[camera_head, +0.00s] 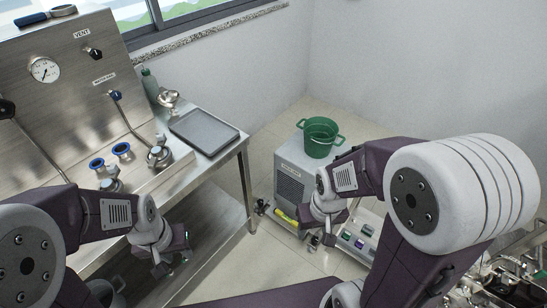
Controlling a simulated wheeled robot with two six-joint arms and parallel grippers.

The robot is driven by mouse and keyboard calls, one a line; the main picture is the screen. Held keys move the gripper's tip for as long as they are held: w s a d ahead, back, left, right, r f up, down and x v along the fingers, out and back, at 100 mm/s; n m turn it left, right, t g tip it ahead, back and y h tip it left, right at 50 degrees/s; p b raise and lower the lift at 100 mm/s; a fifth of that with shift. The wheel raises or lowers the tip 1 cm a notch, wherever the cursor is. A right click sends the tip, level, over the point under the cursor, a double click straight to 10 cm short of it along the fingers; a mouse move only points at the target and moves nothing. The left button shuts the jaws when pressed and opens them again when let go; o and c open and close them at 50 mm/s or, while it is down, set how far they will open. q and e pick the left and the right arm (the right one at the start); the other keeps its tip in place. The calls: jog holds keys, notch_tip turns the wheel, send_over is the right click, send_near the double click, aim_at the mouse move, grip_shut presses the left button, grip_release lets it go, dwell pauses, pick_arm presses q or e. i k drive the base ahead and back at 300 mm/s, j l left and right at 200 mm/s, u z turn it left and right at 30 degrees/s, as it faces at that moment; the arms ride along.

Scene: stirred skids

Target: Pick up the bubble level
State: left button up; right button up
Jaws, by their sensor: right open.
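A yellow-green bar (287,217), which looks like the bubble level, lies low beside the front of a grey cabinet, just left of my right gripper. Its right end is close to the gripper, and I cannot tell whether they touch. My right gripper (314,238) is open and points down, with nothing visible between its fingers. My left gripper (172,264) hangs in front of the steel bench at the lower left. Its fingers are too small and dark to show whether they are apart, and I see nothing held in it.
A green bucket (320,138) stands on the grey cabinet (291,180). A tray with coloured items (358,238) is right of my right gripper. The steel bench (205,165) carries a grey tray (204,130), valves and a green bottle (150,86). Tiled floor (262,262) is clear between the grippers.

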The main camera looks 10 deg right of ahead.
aim_at(293, 223)
jog(key=i+z, duration=0.35)
jog(key=i+j+z, duration=0.1)
jog(key=i+z, duration=0.25)
jog(key=i+j+z, duration=0.35)
jog(key=i+l, duration=0.1)
jog(key=i, duration=0.05)
